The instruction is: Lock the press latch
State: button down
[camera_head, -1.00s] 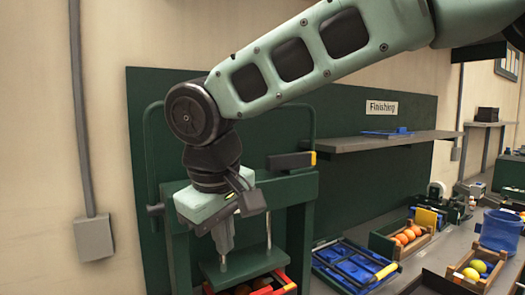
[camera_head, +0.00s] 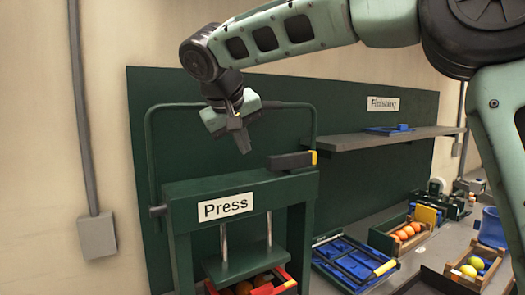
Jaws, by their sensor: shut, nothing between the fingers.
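The green press (camera_head: 185,188) stands at the lower left, with a white "Press" label on its top beam. Its plate (camera_head: 245,263) hangs on two rods just above a red crate (camera_head: 285,284) holding oranges. A black latch handle (camera_head: 291,161) with a yellow end sits at the right of the top beam. A green bar loop (camera_head: 230,106) rises from the press and arches over the beam. My gripper (camera_head: 244,148) is shut and empty, pointing down, above the beam and left of the latch handle. I see no contact with the press.
A shelf (camera_head: 400,140) under the "Finishing" sign extends right of the press and holds a blue item. A blue tray (camera_head: 340,262) and wooden crates of fruit (camera_head: 400,240) cover the bench at right. A pipe runs up the left wall.

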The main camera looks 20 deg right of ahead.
aim_at(284, 156)
jog(key=p+x, duration=0.1)
jog(key=x, duration=0.2)
jog(key=shift+w+d+f, duration=0.15)
jog(key=d+p, duration=0.1)
jog(key=d, duration=0.2)
jog(key=shift+w+d+f+p, duration=0.1)
jog(key=shift+w+f+p, duration=0.1)
jog(key=shift+w+p, duration=0.15)
jog(key=shift+w+d+f, duration=0.15)
jog(key=shift+d+f, duration=0.05)
jog(key=shift+d, duration=0.25)
jog(key=d+b, duration=0.1)
jog(key=d, duration=0.1)
jog(key=w+d, duration=0.1)
jog(key=d, duration=0.2)
jog(key=shift+d+f+b, duration=0.1)
jog(key=shift+b, duration=0.25)
jog(key=shift+w+d, duration=0.1)
jog(key=shift+d, duration=0.15)
